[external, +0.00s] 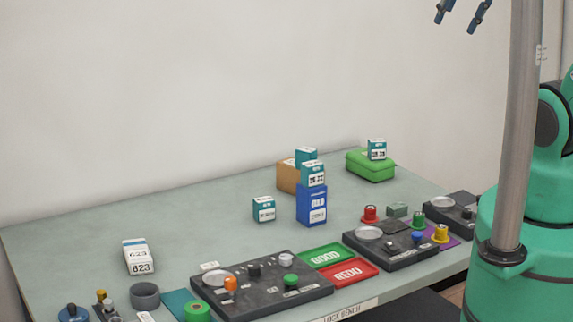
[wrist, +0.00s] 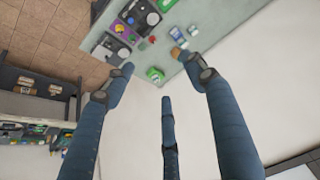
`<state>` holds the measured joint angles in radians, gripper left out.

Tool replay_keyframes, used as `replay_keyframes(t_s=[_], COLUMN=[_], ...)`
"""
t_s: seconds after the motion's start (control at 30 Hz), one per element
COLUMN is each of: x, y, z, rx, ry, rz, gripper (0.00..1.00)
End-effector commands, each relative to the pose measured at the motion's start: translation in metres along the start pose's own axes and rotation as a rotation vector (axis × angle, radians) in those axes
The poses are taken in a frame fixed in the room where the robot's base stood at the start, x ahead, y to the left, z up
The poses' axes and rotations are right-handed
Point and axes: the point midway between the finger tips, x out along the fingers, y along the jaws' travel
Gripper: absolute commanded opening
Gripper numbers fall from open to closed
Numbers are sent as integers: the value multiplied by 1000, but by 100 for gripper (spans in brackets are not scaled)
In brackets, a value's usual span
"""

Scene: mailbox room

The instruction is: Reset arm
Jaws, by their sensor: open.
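My gripper (external: 462,12) is at the top right edge of the external view, high above the bench, with only its blue fingertips showing. In the wrist view my gripper (wrist: 152,72) shows three long blue fingers spread apart with nothing between them. It is open and empty. The grey-green bench (external: 90,222) lies well below it, and the bench (wrist: 225,15) also shows at the top of the wrist view. Part of my green arm and base is at the right of the external view.
On the bench are a green box (external: 371,167), a blue box (external: 311,205), a white box (external: 139,257), a dark control panel (external: 262,288), and green and red trays (external: 350,271). Shelves (wrist: 35,85) stand at left in the wrist view. The air around my gripper looks clear.

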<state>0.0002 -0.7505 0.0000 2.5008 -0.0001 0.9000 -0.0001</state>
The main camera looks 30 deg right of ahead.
Motion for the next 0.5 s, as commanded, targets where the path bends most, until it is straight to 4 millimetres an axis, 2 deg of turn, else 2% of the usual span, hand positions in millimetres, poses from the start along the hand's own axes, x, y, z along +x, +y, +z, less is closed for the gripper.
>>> replay_keyframes(t_s=[0.27, 0.5], x=[7, 35], y=[0, 0], z=[4, 18], rx=[0, 0], ry=[0, 0], rz=[0, 0], gripper=[56, 56])
